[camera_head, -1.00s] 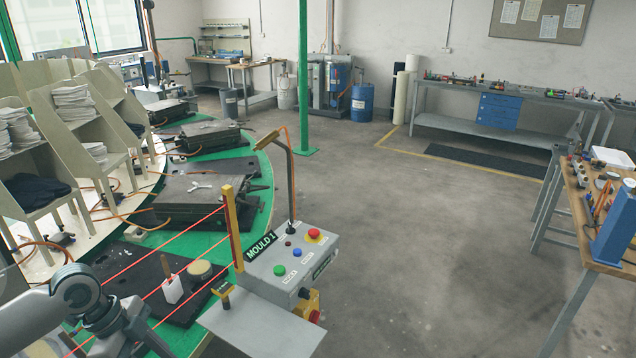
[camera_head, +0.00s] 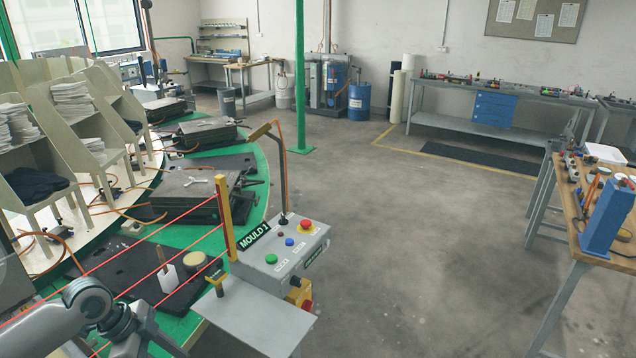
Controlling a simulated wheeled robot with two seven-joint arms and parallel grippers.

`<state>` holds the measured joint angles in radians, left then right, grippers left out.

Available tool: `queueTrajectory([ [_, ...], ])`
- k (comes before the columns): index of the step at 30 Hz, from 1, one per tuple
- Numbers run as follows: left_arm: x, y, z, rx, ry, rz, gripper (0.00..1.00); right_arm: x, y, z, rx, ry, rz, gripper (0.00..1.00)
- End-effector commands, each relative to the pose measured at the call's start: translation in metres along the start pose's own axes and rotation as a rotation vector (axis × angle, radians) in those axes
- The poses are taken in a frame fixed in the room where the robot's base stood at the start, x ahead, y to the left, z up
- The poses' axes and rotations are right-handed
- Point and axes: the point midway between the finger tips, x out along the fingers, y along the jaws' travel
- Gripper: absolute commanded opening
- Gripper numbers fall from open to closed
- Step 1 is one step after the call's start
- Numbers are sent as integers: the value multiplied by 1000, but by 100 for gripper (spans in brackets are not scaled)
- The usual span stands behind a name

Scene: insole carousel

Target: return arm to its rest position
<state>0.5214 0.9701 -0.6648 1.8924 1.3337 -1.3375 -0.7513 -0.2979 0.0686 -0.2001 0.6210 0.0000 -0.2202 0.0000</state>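My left arm comes in at the lower left corner, its grey links low in front of the carousel's green edge. Its gripper is out of frame or hidden, so its fingers cannot be seen. My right arm and gripper are not in view. The green carousel table (camera_head: 258,192) curves along the left and carries dark moulds (camera_head: 190,196). The MOULD 1 control box (camera_head: 283,246) stands to the right of my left arm, with a grey shelf (camera_head: 255,318) in front of it. Red beams run from the yellow post (camera_head: 224,217) toward the left.
A white pot with a brush (camera_head: 168,277) and a round tan pad (camera_head: 194,261) sit on a black plate near my arm. Insole racks (camera_head: 88,150) stand at left. A wooden workbench (camera_head: 572,212) is at right. The middle floor (camera_head: 400,240) is clear.

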Motion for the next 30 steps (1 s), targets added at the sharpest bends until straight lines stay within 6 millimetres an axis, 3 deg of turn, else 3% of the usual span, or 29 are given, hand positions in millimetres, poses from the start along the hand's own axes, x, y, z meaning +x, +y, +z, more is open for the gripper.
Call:
queueTrajectory([
  [8,80,-34,35,-195,26,-105,38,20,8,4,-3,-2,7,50],
  [12,145,-48,72,-349,31,-182,38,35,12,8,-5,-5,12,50],
  [16,206,-50,113,-490,22,-252,38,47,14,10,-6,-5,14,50],
  [23,309,-17,187,-694,-24,-340,38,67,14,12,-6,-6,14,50],
  [30,404,54,254,-849,-93,-391,38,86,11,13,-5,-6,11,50],
])
